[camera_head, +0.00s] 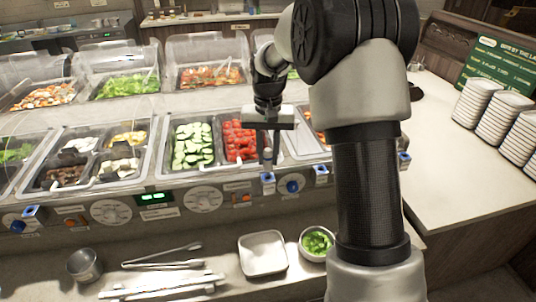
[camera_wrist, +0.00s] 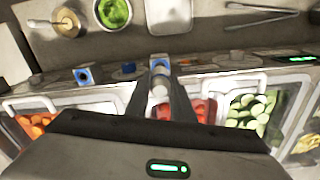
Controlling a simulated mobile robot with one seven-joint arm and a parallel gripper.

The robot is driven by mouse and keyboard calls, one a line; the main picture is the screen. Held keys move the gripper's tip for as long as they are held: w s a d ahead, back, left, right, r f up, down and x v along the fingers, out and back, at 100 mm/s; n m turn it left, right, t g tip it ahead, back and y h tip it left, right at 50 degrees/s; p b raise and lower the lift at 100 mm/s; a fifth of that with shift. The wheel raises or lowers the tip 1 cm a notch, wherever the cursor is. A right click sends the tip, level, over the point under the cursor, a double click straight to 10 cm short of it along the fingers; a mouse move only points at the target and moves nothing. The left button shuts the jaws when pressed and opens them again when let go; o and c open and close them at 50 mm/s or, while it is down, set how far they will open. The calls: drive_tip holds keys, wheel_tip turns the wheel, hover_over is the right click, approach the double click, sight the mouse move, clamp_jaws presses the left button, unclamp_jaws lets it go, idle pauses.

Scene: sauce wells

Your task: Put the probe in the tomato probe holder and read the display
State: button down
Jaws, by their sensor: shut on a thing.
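My gripper (camera_head: 268,152) points down at the front edge of the sauce wells, just in front of the red diced tomato (camera_head: 240,138). In the wrist view its fingers (camera_wrist: 160,98) are shut on a pale, round-ended probe (camera_wrist: 160,84). A blue-and-white probe holder (camera_head: 268,177) lies directly below the fingertips; it also shows in the wrist view (camera_wrist: 159,63), lined up with the probe. I cannot tell whether the probe is inside it or just above. The display (camera_head: 154,198) glows green on the front panel, its digits too small to read; part shows in the wrist view (camera_wrist: 302,58).
More blue holders stand along the panel, at right (camera_head: 321,172) and far left (camera_head: 31,212). Cucumber (camera_head: 193,146) is left of the tomato. Tongs (camera_head: 165,258), a white square dish (camera_head: 262,254) and a bowl of greens (camera_head: 317,241) occupy the front counter. Plates are stacked right (camera_head: 476,100).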

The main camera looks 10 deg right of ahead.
drive_tip(key=shift+f+b, duration=0.65)
drive_tip(key=shift+f, duration=0.55)
idle(3.0)
drive_tip(key=shift+r+p, duration=2.85)
drive_tip(key=shift+r, duration=0.95)
